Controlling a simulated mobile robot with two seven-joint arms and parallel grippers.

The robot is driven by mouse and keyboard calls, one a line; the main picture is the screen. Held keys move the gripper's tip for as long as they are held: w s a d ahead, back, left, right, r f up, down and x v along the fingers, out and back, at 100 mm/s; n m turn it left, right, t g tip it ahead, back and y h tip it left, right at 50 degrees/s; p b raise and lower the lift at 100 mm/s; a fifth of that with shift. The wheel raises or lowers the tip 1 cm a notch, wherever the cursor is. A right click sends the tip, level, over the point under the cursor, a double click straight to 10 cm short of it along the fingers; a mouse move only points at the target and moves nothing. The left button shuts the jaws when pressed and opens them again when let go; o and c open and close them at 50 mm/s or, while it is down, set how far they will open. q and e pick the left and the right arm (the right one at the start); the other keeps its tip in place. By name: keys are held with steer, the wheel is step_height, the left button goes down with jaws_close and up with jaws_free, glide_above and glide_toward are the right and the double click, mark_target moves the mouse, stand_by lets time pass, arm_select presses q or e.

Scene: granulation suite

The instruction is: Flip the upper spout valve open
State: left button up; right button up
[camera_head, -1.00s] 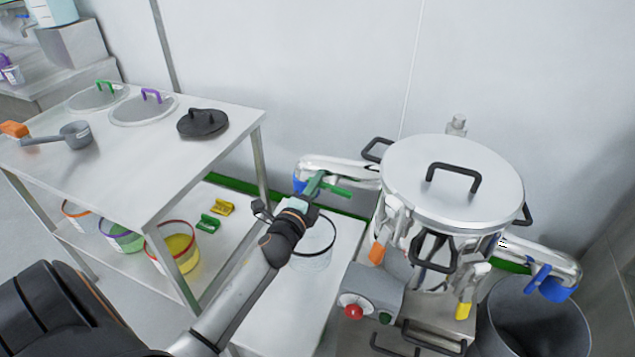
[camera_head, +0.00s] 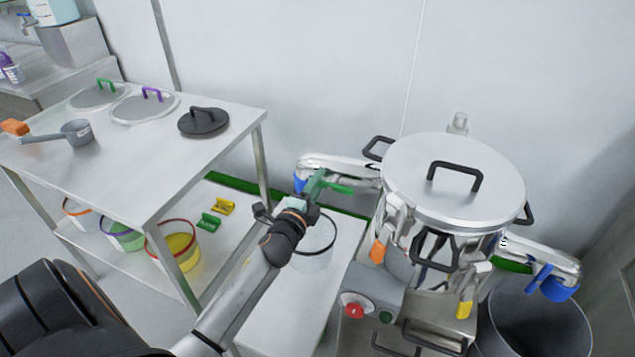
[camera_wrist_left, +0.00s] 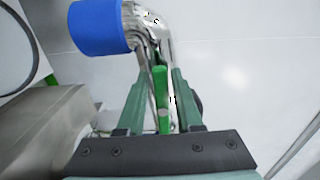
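A steel vessel (camera_head: 455,205) with a flat lid stands at the right in the head view. A spout (camera_head: 345,165) with a blue end sticks out from its left side. Its green valve handle (camera_head: 338,188) lies beside my left gripper (camera_head: 319,182). In the left wrist view, the green handle (camera_wrist_left: 161,95) stands between the two green fingers of the left gripper (camera_wrist_left: 162,80), with narrow gaps on either side. The spout's blue end (camera_wrist_left: 98,27) is at upper left. My right gripper is not in view.
A second spout (camera_head: 540,258) with a blue handle juts right over a grey bin (camera_head: 530,325). A clear container (camera_head: 313,260) stands on a low bench under my left wrist. A table (camera_head: 140,170) with lids and a scoop is at left. A red button (camera_head: 353,305) is in front.

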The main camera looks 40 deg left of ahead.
arm_select(q)
steer(key=shift+o, duration=1)
steer(key=shift+s, duration=0.15)
steer(key=v, duration=1.2)
steer(key=shift+b, duration=0.3)
steer(key=shift+s, duration=0.15)
steer(key=s+d+f+n+g+h+p, duration=0.6)
steer(key=s+d+f+n, duration=0.7)
steer(key=d, duration=0.4)
steer(key=shift+s+d+f+g+h+p, duration=0.45)
steer(key=shift+s+f+g, duration=0.2)
steer(key=shift+f+g, duration=0.35)
